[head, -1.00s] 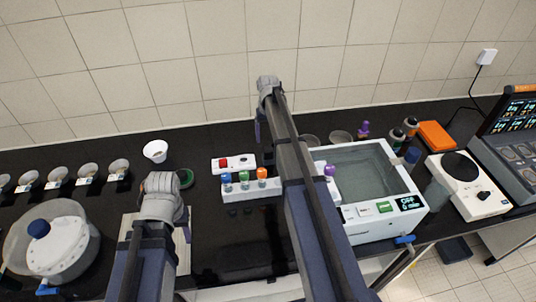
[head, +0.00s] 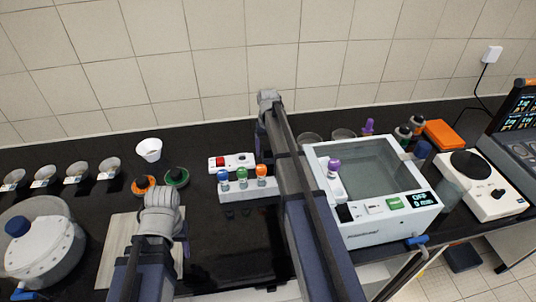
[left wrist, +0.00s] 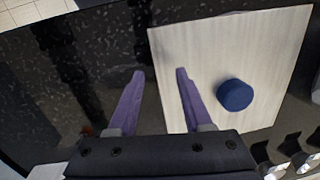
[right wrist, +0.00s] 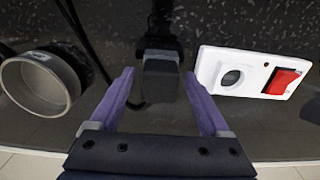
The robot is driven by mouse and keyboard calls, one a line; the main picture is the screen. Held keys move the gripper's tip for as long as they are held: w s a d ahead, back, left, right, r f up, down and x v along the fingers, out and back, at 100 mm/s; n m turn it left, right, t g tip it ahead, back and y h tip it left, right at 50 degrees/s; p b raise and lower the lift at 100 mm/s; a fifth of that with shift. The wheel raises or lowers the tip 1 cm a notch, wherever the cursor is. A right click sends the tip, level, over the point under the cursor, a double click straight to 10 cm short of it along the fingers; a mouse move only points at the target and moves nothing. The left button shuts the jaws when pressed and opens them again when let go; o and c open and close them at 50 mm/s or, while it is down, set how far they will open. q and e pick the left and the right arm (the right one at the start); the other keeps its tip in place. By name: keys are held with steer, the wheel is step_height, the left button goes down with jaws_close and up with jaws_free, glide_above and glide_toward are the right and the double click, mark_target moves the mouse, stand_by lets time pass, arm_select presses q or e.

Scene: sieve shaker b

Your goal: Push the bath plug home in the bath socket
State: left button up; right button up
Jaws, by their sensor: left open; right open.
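The bath plug (right wrist: 160,78) is a dark block on a black cable in the right wrist view; my right arm seems to hide it in the head view. It appears between the open fingers of my right gripper (right wrist: 158,85), with gaps on both sides. The bath socket (right wrist: 232,76) is a round hole in a white panel with a red switch, to the plug's right and apart from it; the panel also shows in the head view (head: 238,161). My left gripper (left wrist: 159,76) is open and empty over the bench, at the edge of a pale board.
The pale board (left wrist: 205,50) carries a blue round cap (left wrist: 234,94). The white water bath (head: 388,212) stands right of my right arm. Coloured-topped bottles (head: 242,178) stand in a white rack before the panel.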

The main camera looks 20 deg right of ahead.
mark_target(268, 146)
stand_by(0.8)
jaws_close()
stand_by(0.5)
arm_select(q)
steer(key=shift+r, duration=0.15)
arm_select(e)
steer(key=shift+r, duration=0.2)
arm_select(q)
steer(key=shift+r+p, duration=2.9)
steer(key=shift+p, duration=0.15)
arm_select(e)
steer(key=shift+r, duration=2.9)
arm_select(q)
steer(key=shift+r, duration=0.1)
arm_select(e)
steer(key=shift+r, duration=0.1)
steer(key=shift+r+p, duration=1.4)
steer(key=shift+p, duration=0.1)
arm_select(q)
step_height(268, 146, up, 3)
steer(key=shift+f, duration=0.15)
arm_select(e)
steer(key=shift+f, duration=0.1)
